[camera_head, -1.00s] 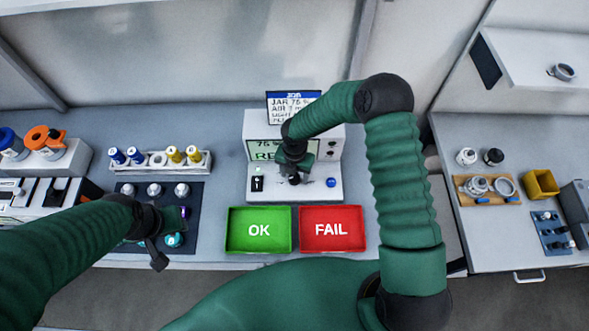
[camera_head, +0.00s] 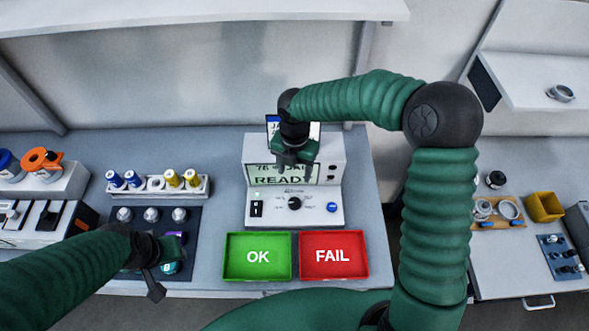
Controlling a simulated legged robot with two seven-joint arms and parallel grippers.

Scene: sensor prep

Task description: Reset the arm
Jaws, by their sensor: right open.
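My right gripper (camera_head: 294,158) is open and empty, with its fingers pointing down in front of the upper part of the white test device (camera_head: 251,148). The device's screen reads READY, and a black knob (camera_head: 295,203) shows on its lower panel, apart from the gripper. My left gripper (camera_head: 165,268) is at the lower left, over the dark mat (camera_head: 188,236). Its fingers are partly hidden, and I cannot tell whether it is open or shut. A teal round item (camera_head: 172,267) shows right by it.
A green OK tray (camera_head: 258,279) and a red FAIL tray (camera_head: 333,278) lie in front of the device, both empty. A rack (camera_head: 201,188) of blue and yellow bottles stands at left. A side table (camera_head: 510,262) at right holds a yellow bin (camera_head: 545,206).

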